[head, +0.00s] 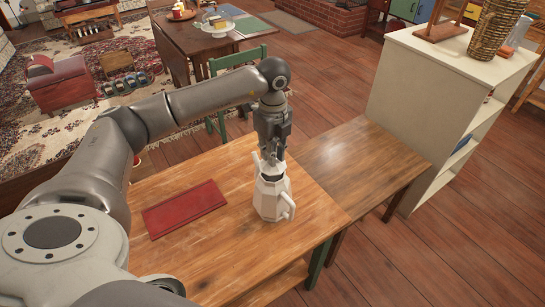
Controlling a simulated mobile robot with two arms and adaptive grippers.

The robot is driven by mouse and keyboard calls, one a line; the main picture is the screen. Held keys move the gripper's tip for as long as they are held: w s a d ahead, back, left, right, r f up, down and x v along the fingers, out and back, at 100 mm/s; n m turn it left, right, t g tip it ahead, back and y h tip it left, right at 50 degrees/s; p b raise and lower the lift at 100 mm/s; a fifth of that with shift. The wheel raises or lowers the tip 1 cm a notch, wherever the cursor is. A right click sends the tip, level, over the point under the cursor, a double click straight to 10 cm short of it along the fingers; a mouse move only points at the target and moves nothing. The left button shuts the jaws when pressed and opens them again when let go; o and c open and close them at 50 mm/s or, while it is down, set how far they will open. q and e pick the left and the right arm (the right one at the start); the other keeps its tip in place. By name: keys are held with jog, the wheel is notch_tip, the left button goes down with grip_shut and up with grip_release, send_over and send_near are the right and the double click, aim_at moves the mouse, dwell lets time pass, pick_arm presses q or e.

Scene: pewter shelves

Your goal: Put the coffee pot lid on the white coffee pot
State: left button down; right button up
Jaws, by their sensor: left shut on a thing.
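The white coffee pot (270,203) stands upright on the wooden table, with its handle toward the lower right and its spout toward the upper left. My left gripper (272,158) points down right over the pot's open dark top. It is shut on a small pale thing, apparently the coffee pot lid (268,165), mostly hidden by the fingers. I cannot tell whether the lid touches the pot's rim. My right gripper is not in view.
A red flat book or board (184,208) lies on the wooden table (220,255) left of the pot. A darker table section (365,165) to the right is bare. A white shelf unit (432,100) stands further right. A green chair (238,58) is behind.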

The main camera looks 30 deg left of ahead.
pick_arm(q)
jog(key=shift+w+a+f+p, duration=0.1)
jog(key=shift+f+p, duration=0.2)
jog(key=shift+f, duration=0.1)
notch_tip(320, 180, down, 2)
jog(key=shift+f+p, duration=0.1)
jog(key=shift+p, duration=0.5)
jog(key=shift+f, duration=0.25)
jog(key=shift+f, duration=0.1)
jog(key=c, duration=1.8)
grip_release()
jog(key=shift+f, duration=0.1)
jog(key=shift+c, duration=0.2)
jog(key=o, duration=0.5)
jog(key=shift+c, duration=0.2)
jog(key=shift+r, duration=0.2)
